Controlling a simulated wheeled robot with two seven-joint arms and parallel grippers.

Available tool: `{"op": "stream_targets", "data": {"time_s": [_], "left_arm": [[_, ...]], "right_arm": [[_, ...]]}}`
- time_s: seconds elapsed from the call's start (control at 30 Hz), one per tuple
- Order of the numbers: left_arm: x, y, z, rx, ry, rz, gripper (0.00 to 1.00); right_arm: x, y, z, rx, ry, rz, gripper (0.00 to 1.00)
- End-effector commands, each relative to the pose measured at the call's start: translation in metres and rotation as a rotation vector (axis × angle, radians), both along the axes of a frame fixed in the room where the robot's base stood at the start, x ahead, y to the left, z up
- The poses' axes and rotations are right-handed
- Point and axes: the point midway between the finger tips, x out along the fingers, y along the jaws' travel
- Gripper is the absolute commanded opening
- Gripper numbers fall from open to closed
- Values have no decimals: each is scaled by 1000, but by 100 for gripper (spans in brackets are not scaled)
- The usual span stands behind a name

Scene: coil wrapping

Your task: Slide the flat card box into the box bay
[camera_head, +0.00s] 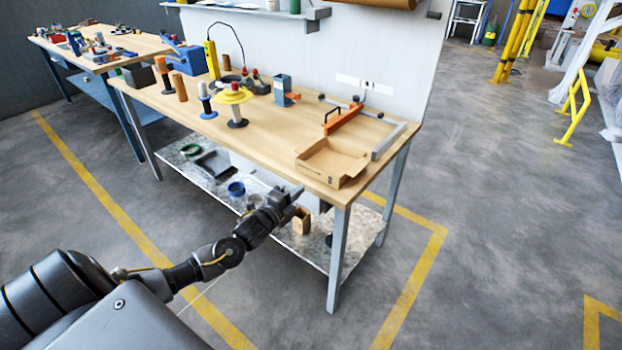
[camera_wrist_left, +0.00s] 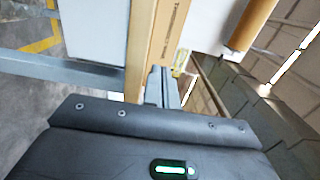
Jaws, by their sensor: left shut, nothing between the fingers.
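The flat card box (camera_head: 325,160) is a shallow brown box, open on top, near the front right corner of the workbench. A grey angled rail (camera_head: 390,141) and an orange bar with a black handle (camera_head: 343,119) border the bench area behind and right of it, apparently the box bay. My left gripper (camera_head: 298,191) is shut and empty, just off the bench's front edge and left of the box. In the left wrist view its fingers (camera_wrist_left: 161,85) point toward the bench edge and the box's printed side (camera_wrist_left: 172,35). Contact with the box cannot be told.
The wooden bench top (camera_head: 262,140) has free room left of the box. A yellow spool (camera_head: 232,96), a blue-grey device (camera_head: 283,90) and several tools stand farther left. A lower shelf (camera_head: 330,240) holds small items. A bench leg (camera_head: 339,260) stands below the box.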

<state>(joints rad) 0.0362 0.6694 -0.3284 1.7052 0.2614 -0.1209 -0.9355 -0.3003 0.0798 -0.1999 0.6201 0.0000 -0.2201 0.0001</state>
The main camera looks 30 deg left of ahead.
Motion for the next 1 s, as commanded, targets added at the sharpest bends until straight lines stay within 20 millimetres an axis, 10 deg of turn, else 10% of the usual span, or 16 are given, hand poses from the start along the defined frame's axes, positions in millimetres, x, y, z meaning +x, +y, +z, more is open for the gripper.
{"op": "stream_targets", "data": {"time_s": [0.4,1.0], "left_arm": [[63,-4,1,0,0,1,0],[70,6,-1,1,0,14,0]], "right_arm": [[0,0,13,0,0,0,36],[2,0,10,1,-3,0,36]]}}
